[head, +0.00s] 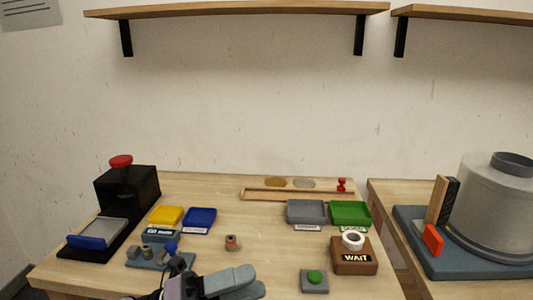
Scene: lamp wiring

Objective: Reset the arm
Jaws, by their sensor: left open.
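My left gripper (254,281) shows at the bottom centre, low over the front of the wooden table. Its grey fingers point right, and it is open with nothing seen between them. It is in front of a small round spool-like part (232,243) and left of a green button (315,277) on a grey base. A small blue-grey fixture (150,257) with a blue knob stands just left of and behind the gripper. My right gripper is not in view.
A black press-like device (128,188) with a red knob stands at the left. Yellow (166,215), blue (200,220), grey (307,212) and green (350,213) trays sit further back. A brown "WAIT" block (354,262) carries a white ring. A large grey drum (497,205) stands right, across a gap.

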